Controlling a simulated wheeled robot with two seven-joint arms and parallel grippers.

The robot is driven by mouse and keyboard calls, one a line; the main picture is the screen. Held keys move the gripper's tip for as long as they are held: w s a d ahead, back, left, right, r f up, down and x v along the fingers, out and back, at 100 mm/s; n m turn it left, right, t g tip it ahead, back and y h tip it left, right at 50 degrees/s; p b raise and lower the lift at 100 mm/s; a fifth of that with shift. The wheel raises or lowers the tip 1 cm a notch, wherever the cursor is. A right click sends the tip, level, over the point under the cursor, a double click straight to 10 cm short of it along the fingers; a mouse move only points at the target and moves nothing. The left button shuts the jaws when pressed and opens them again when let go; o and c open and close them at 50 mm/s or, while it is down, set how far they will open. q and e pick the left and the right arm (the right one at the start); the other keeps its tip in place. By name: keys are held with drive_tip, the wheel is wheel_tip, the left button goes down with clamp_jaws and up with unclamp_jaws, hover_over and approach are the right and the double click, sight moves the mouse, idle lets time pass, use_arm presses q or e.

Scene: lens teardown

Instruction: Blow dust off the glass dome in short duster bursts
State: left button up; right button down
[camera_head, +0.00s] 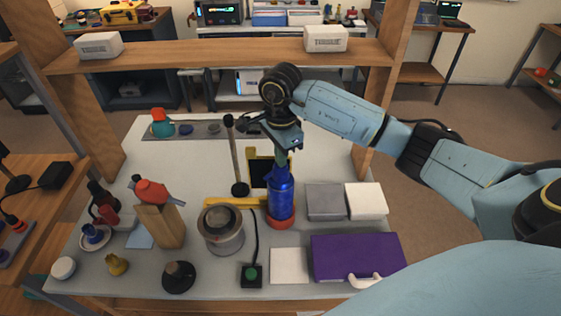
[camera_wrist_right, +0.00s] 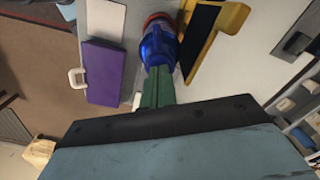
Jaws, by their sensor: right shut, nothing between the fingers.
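A shiny blue can (camera_head: 281,200) with a narrowed top stands upright in an orange-red ring (camera_head: 281,224) on the table. It also shows in the right wrist view (camera_wrist_right: 157,48). My right gripper (camera_head: 284,158) is directly above the can, pointing down, with its green fingers shut and empty. The fingertips are at the can's top; I cannot tell whether they touch it. A round grey, clear-walled piece with a dark top (camera_head: 221,232) stands left of the can; I cannot tell whether it is the glass dome. No dust is discernible. My left gripper is out of view.
A yellow stand with a black panel (camera_wrist_right: 230,18) is close beside the can. Grey (camera_head: 325,202) and white (camera_head: 365,201) blocks and a purple box (camera_head: 357,257) lie right. A wooden shelf (camera_head: 215,56) spans behind.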

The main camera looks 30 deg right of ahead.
idle(0.4)
drive_tip(key=shift+r+p, duration=0.8)
drive_tip(key=shift+r, duration=0.7)
idle(2.5)
drive_tip(key=shift+f+b, duration=1.35)
drive_tip(key=shift+f, duration=0.2)
idle(0.4)
drive_tip(key=shift+r+p, duration=0.8)
drive_tip(key=shift+r, duration=0.75)
